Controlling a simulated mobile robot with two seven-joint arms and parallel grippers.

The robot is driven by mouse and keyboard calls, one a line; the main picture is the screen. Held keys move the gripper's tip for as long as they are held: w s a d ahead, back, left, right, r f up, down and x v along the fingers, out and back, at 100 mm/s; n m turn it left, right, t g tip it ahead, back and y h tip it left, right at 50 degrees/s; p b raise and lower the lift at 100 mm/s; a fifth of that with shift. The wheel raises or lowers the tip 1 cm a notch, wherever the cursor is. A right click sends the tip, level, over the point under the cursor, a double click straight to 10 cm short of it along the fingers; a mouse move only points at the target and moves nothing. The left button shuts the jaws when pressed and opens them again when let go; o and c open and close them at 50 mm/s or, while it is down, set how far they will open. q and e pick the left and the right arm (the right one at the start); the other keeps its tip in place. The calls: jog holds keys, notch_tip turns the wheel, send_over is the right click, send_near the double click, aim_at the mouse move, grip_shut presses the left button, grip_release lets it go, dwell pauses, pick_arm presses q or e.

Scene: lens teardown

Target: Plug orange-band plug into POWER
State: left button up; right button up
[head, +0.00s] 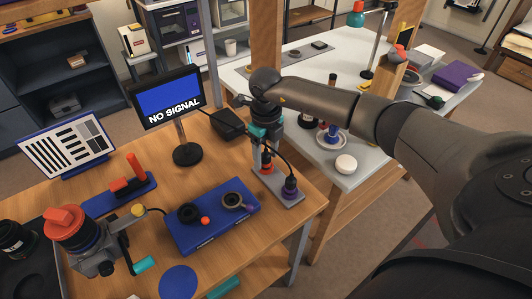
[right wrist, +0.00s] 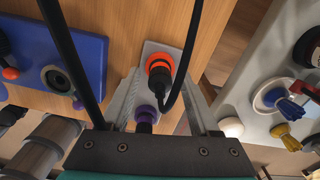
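The orange-band plug (head: 267,166) is a black plug with an orange ring and a black cable, upright on a grey plate (head: 294,200) at the table's right corner. In the right wrist view the plug (right wrist: 159,70) shows between my spread fingers. My right gripper (head: 264,148) points down over it from above, open, with a gap visible beside the plug (right wrist: 160,82). A purple-band plug (head: 290,188) stands on the same plate, nearer the front; it also shows in the right wrist view (right wrist: 146,115). No POWER label is readable. My left gripper is not in view.
A monitor (head: 168,98) reading NO SIGNAL stands behind left. A blue block (head: 205,232) with round parts lies left of the plate. A red-topped device (head: 75,236) stands at the front left. A white table (head: 345,180) is to the right. The cable arches beside my gripper.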

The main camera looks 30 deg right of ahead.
aim_at(266, 155)
grip_shut()
jog(key=c, duration=0.5)
grip_release()
grip_shut()
jog(key=shift+r+p, duration=0.75)
jog(key=shift+r, duration=0.15)
dwell(0.4)
jog(key=shift+r+p, duration=1.85)
jog(key=shift+r, duration=0.35)
